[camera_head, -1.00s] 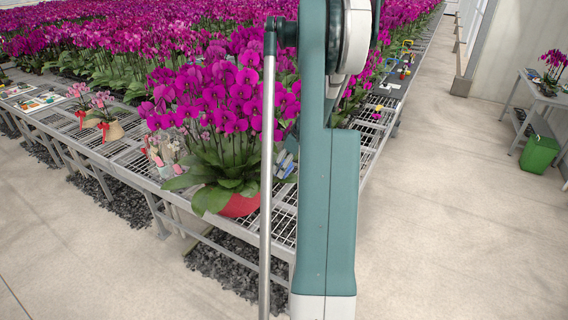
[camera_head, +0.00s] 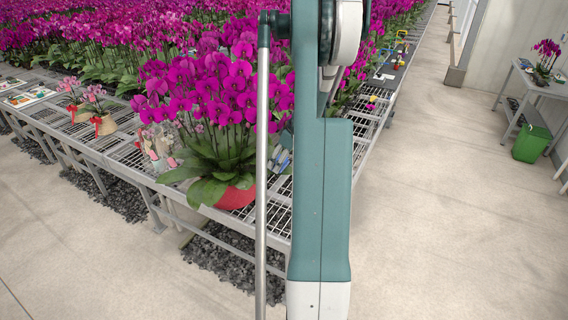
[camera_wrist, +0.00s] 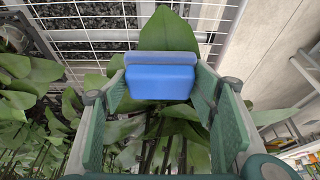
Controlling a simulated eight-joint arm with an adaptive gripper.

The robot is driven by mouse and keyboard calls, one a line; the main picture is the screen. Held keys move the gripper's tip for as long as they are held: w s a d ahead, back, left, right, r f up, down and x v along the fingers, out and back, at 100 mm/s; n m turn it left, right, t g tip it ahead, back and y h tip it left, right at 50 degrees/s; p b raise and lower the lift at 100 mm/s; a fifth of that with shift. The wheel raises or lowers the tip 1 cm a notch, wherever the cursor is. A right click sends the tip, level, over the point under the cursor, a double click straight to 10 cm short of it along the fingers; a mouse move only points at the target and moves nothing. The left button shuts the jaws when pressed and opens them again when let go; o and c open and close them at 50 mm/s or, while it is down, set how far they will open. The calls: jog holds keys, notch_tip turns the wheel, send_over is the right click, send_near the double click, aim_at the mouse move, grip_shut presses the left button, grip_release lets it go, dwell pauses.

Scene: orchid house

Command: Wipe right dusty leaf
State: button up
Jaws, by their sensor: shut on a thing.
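My gripper (camera_wrist: 162,92) is shut on a blue sponge-like block (camera_wrist: 160,80) held between its fingertips. In the wrist view a broad green leaf (camera_wrist: 168,33) stands just beyond the block, which covers its lower part. The block seems to touch or nearly touch the leaf; I cannot tell which. I see no clear dust on it. In the head view, the potted orchid with magenta flowers (camera_head: 212,92) stands in a red pot (camera_head: 237,197) on the bench, with broad leaves (camera_head: 207,191) around its base. My arm hides its right side, and my gripper is hidden there.
The wire-mesh bench (camera_head: 120,153) holds many more orchids and two small wrapped pots (camera_head: 104,124) at left. More leaves (camera_wrist: 38,70) crowd the left of the wrist view. A green bin (camera_head: 532,144) and side table (camera_head: 552,95) stand at right. The floor aisle (camera_head: 440,200) is clear.

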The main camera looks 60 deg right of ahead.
notch_tip(320, 180, up, 4)
jog(key=shift+w+a+f+p, duration=0.1)
jog(key=shift+w+p, duration=0.05)
jog(key=shift+p, duration=0.4)
jog(key=shift+r, duration=0.3)
jog(key=shift+r+p, duration=0.65)
jog(key=shift+r, duration=1.3)
